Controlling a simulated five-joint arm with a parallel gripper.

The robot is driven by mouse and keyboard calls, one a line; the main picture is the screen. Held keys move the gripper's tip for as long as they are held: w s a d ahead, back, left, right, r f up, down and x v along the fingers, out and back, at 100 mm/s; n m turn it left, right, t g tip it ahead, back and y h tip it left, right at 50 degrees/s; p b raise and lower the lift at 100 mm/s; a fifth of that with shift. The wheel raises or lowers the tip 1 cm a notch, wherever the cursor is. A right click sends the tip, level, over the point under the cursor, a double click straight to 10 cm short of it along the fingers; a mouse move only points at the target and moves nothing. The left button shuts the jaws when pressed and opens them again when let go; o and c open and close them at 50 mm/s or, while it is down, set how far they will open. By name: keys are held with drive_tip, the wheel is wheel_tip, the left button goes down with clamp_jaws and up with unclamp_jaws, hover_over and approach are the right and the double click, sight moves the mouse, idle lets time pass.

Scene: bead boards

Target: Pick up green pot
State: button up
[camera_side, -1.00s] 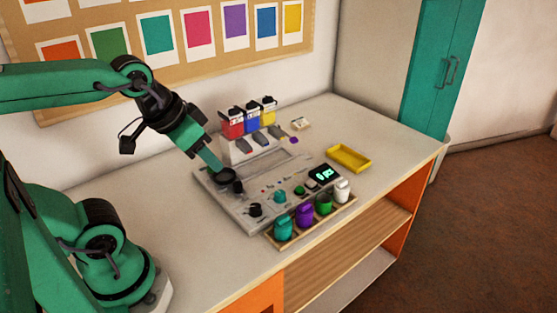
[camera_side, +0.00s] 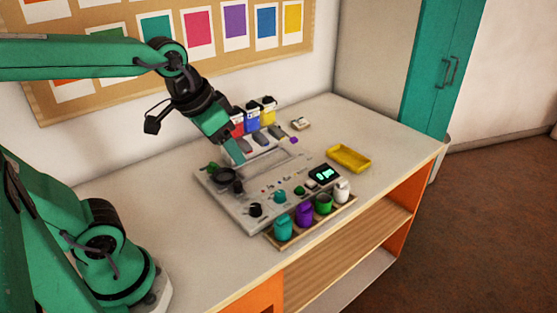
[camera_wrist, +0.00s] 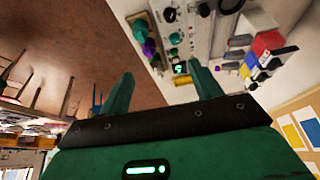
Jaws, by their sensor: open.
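The green pot (camera_side: 324,204) stands upright in a low wooden tray (camera_side: 270,242) at the front of the grey machine (camera_side: 240,213). A purple pot (camera_side: 304,215) is on its left and a white pot (camera_side: 342,190) on its right. A teal pot (camera_side: 283,228) is at the tray's left end. My gripper (camera_side: 236,157) is open and empty above the back of the machine, well up and left of the green pot. In the wrist view its two fingers (camera_wrist: 160,76) stand apart.
Red, blue and yellow containers (camera_side: 252,116) stand at the machine's back, close to my gripper. A yellow tray (camera_side: 348,158) lies to the right.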

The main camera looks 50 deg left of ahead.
drive_tip(key=w+d+f+m+g, duration=0.1)
drive_tip(key=w, duration=0.7)
drive_tip(key=m+g, duration=0.3)
drive_tip(key=g, duration=0.1)
approach(326, 198)
drive_tip(key=s, duration=0.2)
drive_tip(key=shift+w+d+f, duration=0.1)
drive_tip(key=shift+d+f, duration=0.05)
drive_tip(key=shift+f, duration=1.35)
drive_tip(key=shift+w+d+f, duration=0.1)
drive_tip(key=shift+d+f, duration=0.1)
drive_tip(key=shift+f, duration=1.25)
drive_tip(key=shift+w+d+f, duration=0.1)
drive_tip(key=shift+d+f, duration=0.05)
drive_tip(key=shift+f, duration=1.35)
drive_tip(key=c, duration=1.1)
drive_tip(key=shift+r, duration=0.1)
